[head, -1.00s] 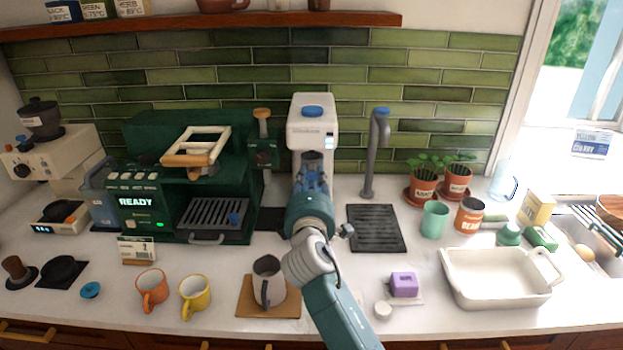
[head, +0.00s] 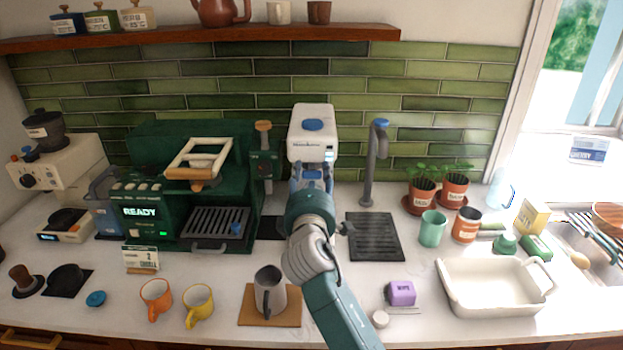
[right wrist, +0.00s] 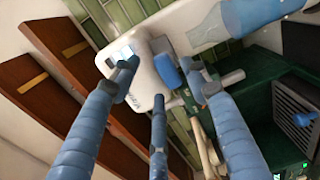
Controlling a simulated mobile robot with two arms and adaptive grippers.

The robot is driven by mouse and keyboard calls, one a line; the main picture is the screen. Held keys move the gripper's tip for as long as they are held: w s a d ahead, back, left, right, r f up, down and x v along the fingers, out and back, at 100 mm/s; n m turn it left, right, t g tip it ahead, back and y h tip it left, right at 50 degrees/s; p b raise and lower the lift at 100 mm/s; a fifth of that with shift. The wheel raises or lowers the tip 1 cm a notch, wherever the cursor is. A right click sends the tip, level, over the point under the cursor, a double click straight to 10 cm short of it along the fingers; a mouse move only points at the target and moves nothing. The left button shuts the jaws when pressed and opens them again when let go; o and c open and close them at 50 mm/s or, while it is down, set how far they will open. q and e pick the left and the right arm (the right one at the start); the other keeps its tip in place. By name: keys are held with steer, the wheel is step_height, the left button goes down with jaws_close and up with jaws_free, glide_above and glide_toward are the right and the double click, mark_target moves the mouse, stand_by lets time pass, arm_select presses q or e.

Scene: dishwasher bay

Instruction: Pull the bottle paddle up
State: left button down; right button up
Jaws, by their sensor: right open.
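The white drink machine (head: 313,146) with a blue oval top (head: 312,124) stands against the tiled wall. My right gripper (head: 311,182) is in front of its lower front, hiding the bottle area in the head view. In the right wrist view, the white machine body (right wrist: 190,30) shows with a translucent blue bottle (right wrist: 255,14) at the upper right. A small blue tab, seemingly the paddle (right wrist: 167,70), sits on the machine between my spread blue fingers (right wrist: 170,84). The fingers are open and hold nothing; contact with the tab cannot be told. My left gripper is not in view.
A green coffee machine (head: 150,180) stands to the left and a grey tap (head: 369,165) over a black drain mat (head: 374,240) to the right. A grey pitcher (head: 270,287) stands on a board near my forearm. A wooden shelf (head: 200,32) runs above.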

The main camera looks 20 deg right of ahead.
steer(key=v, duration=1.2)
